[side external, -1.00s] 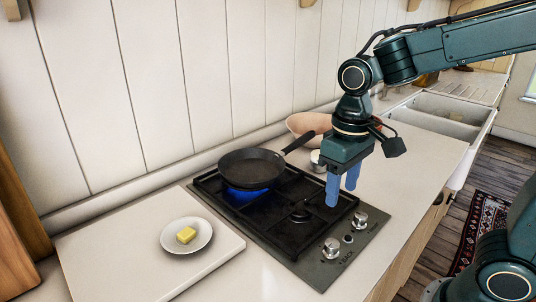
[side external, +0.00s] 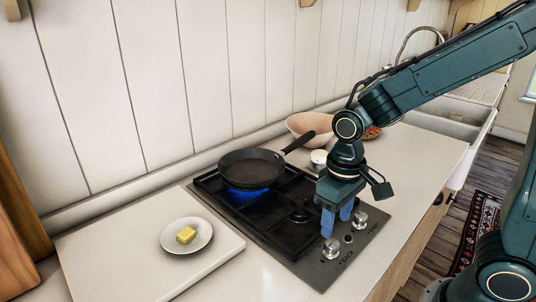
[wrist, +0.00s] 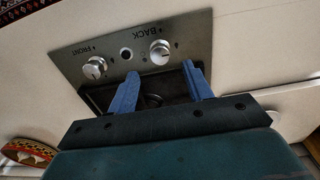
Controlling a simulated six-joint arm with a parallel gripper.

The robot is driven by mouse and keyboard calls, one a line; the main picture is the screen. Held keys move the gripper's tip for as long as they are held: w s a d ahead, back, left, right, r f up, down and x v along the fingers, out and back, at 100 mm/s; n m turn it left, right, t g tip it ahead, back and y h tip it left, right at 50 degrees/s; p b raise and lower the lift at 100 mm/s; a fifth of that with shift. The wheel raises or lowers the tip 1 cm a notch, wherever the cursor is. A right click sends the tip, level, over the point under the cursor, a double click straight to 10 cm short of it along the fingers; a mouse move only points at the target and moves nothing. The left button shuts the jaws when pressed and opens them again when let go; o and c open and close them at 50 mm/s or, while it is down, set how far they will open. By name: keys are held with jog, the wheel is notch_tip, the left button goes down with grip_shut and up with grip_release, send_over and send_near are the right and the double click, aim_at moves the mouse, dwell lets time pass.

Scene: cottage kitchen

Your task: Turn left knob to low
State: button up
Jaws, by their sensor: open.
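The left knob (side external: 331,248), a silver dial by the BACK label, sits on the hob's steel control strip. It also shows in the wrist view (wrist: 160,53), just beyond the gap between my fingertips. The other knob (side external: 360,219), by the FRONT label, stands to its right in the side view and shows at left in the wrist view (wrist: 95,68). My gripper (side external: 336,227) points down with its blue fingers apart and empty, close above the hob's edge beside the left knob. In the wrist view, my fingers (wrist: 160,70) do not appear around either knob. Exact knob angles are hard to read.
A black frying pan (side external: 250,167) sits on the hob over a blue flame (side external: 244,195). A cutting board (side external: 110,250) holds a plate (side external: 203,245) with butter (side external: 186,235). A small white pot (side external: 319,157) and a pinkish bowl (side external: 300,123) stand behind my gripper.

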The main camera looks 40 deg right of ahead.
aim_at(332, 242)
jog(key=shift+f, duration=2.95)
jog(key=c, duration=1)
